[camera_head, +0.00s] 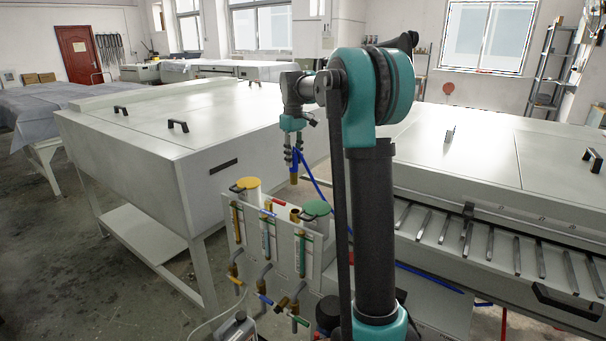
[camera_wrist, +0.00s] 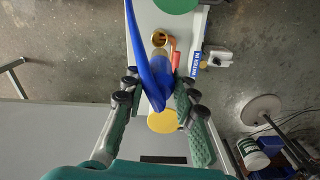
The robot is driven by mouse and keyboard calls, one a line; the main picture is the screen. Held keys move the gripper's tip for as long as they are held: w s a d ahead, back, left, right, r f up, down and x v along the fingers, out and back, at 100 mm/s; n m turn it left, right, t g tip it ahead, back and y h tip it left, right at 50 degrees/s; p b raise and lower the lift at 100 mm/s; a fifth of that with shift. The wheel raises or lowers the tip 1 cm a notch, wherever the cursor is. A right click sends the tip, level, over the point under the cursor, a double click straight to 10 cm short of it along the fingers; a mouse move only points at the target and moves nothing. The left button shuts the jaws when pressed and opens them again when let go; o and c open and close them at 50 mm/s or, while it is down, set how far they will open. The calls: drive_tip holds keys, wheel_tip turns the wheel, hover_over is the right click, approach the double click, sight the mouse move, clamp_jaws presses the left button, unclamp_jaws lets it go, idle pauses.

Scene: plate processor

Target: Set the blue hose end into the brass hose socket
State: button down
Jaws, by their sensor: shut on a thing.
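My gripper (camera_head: 293,155) is shut on the blue hose end (camera_head: 294,172), which hangs down from the fingers with a brass-coloured tip. The blue hose (camera_head: 313,182) loops away to the right behind my arm. The brass hose socket (camera_head: 295,214) stands on the white panel unit between a yellow and a green cap, below the held end and apart from it. In the wrist view, the hose (camera_wrist: 142,50) passes between the fingers of my gripper (camera_wrist: 160,92) and partly covers the held end. The round opening of the socket (camera_wrist: 159,38) shows beyond the tip.
The yellow cap (camera_head: 246,183) and green cap (camera_head: 317,208) flank the socket closely. A red-handled part (camera_wrist: 176,60) lies beside it. Large white machines stand left (camera_head: 150,140) and right (camera_head: 480,150) of the panel unit. The air around the held end is clear.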

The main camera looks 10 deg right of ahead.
sight(295, 183)
wheel_tip(295, 183, down, 6)
drive_tip(key=shift+d+r, duration=0.1)
drive_tip(key=shift+f, duration=2.5)
drive_tip(key=shift+f, duration=0.35)
drive_tip(key=shift+f, duration=0.75)
drive_tip(key=shift+f, duration=0.15)
drive_tip(key=shift+f, duration=1.05)
